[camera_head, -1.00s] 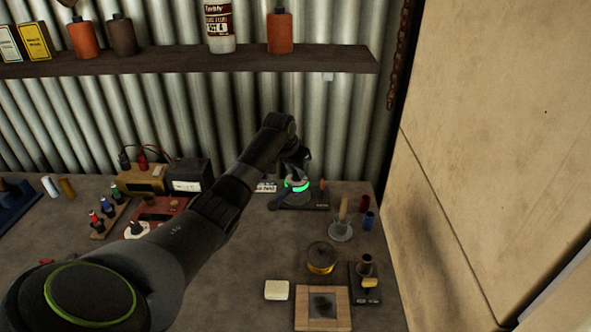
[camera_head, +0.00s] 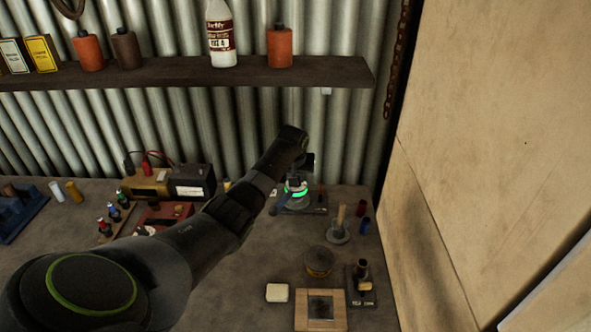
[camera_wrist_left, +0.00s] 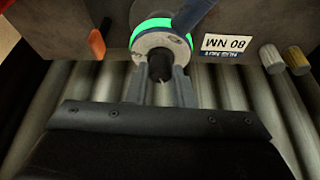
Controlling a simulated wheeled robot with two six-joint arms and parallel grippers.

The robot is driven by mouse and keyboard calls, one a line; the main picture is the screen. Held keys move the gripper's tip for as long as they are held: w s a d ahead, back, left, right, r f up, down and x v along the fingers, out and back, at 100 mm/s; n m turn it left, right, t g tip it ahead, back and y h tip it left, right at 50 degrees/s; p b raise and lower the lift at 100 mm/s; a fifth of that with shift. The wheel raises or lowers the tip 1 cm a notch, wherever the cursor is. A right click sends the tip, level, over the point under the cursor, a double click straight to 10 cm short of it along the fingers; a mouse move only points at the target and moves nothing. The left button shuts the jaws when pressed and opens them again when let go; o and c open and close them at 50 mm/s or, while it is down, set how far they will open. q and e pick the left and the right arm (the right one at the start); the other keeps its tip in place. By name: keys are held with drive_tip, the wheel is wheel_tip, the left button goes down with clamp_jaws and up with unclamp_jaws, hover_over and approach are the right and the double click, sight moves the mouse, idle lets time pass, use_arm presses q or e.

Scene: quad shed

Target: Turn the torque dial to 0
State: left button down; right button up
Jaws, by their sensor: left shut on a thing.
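The torque tool stands at the back right of the bench, with a glowing green ring (camera_head: 299,194). In the left wrist view the same green ring (camera_wrist_left: 181,42) surrounds a pale round dial face (camera_wrist_left: 146,42) with a black knob (camera_wrist_left: 160,68) at its centre. My left gripper (camera_wrist_left: 161,88) is shut on the black knob, a finger on each side. A blue lever (camera_wrist_left: 193,14) extends from the ring. A label (camera_wrist_left: 226,44) beside it reads 80 NM, upside down. The dial's set value cannot be read. My right gripper is not in view.
An orange handle (camera_wrist_left: 97,43) lies near the dial. A wooden-handled tool (camera_head: 339,229), a spool (camera_head: 319,260) and a framed dark plate (camera_head: 320,307) stand to the right. A shelf (camera_head: 180,77) hangs above. A tan panel (camera_head: 490,120) bounds the right.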

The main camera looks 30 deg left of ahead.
use_arm(q)
drive_tip(key=shift+d+r+n+y+p, duration=0.1)
drive_tip(key=shift+n+y+p, duration=0.3)
drive_tip(key=shift+n, duration=0.7)
drive_tip(key=shift+w+n+g, duration=0.1)
drive_tip(key=shift+n+g, duration=0.3)
drive_tip(key=shift+n, duration=0.4)
drive_tip(key=shift+y, duration=0.3)
drive_tip(key=c, duration=1.3)
unclamp_jaws()
drive_tip(key=shift+o, duration=0.2)
drive_tip(key=shift+s+d+r, duration=0.2)
drive_tip(key=shift+r, duration=0.4)
drive_tip(key=b+v, duration=0.3)
drive_tip(key=v, duration=1.3)
